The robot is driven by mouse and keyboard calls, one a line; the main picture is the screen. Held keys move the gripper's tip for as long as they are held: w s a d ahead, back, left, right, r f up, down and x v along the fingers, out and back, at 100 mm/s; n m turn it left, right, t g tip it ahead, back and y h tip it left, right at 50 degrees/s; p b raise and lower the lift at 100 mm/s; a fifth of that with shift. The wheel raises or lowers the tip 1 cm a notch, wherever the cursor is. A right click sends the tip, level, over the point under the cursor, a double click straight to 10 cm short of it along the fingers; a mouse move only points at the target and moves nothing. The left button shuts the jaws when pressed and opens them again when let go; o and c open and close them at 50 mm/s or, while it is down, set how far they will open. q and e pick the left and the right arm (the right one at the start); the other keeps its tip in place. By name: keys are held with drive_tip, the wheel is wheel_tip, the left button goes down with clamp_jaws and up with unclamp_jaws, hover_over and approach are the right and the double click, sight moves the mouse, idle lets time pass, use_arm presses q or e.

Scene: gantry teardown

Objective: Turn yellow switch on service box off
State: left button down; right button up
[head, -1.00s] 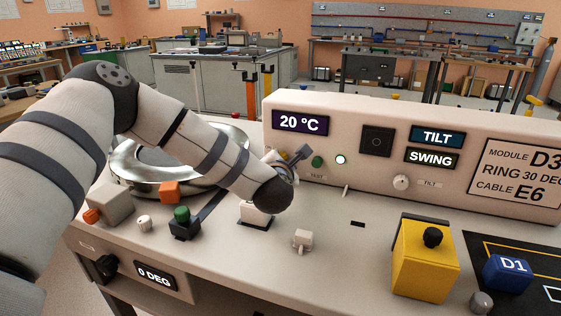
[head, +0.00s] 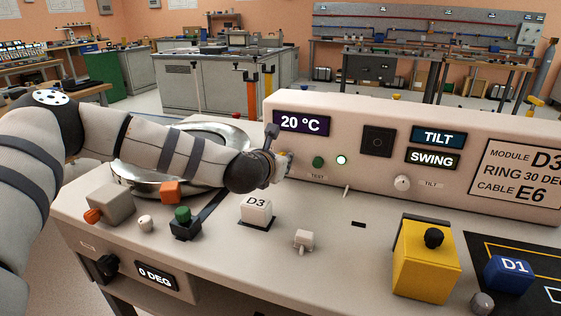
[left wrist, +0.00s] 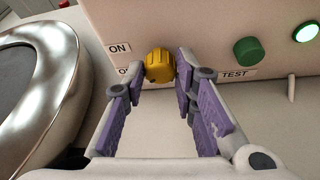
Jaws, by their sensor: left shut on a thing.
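The yellow switch (left wrist: 159,64) is a ribbed round knob on the front face of the pale service box (head: 345,110). In the left wrist view an ON label (left wrist: 119,48) is to its upper left, and a second label below it is mostly hidden by a finger. My left gripper (left wrist: 160,76) is shut on the yellow switch, with one purple-padded finger at each side of it. In the head view the left gripper (head: 280,166) is at the box's left end and mostly hides the switch. My right gripper is not in view.
A green button (left wrist: 248,51) marked TEST and a lit green lamp (left wrist: 305,32) are right of the switch. A shiny metal ring (left wrist: 38,95) lies to the left.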

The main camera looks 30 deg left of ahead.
use_arm(q)
drive_tip(key=n, duration=0.1)
drive_tip(key=h+b, duration=0.1)
drive_tip(key=n, duration=0.1)
drive_tip(key=shift+a+f+n+h+b, duration=0.3)
drive_tip(key=shift+h+b, duration=0.1)
drive_tip(key=n+h+b, duration=0.1)
drive_tip(key=b, duration=0.1)
drive_tip(key=n+t+h+b, duration=0.1)
drive_tip(key=n+b, duration=0.1)
drive_tip(key=shift+s+a+f, duration=0.1)
drive_tip(key=shift+a, duration=0.05)
drive_tip(key=shift+r+n+t+h+b, duration=0.25)
drive_tip(key=shift+n+t+h+b, duration=0.25)
drive_tip(key=shift+n+b, duration=0.6)
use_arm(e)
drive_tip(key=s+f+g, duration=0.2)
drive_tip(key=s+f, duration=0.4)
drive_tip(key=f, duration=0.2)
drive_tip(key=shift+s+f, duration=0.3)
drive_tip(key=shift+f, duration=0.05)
use_arm(q)
drive_tip(key=c, duration=1.3)
unclamp_jaws()
drive_tip(key=v, duration=1.2)
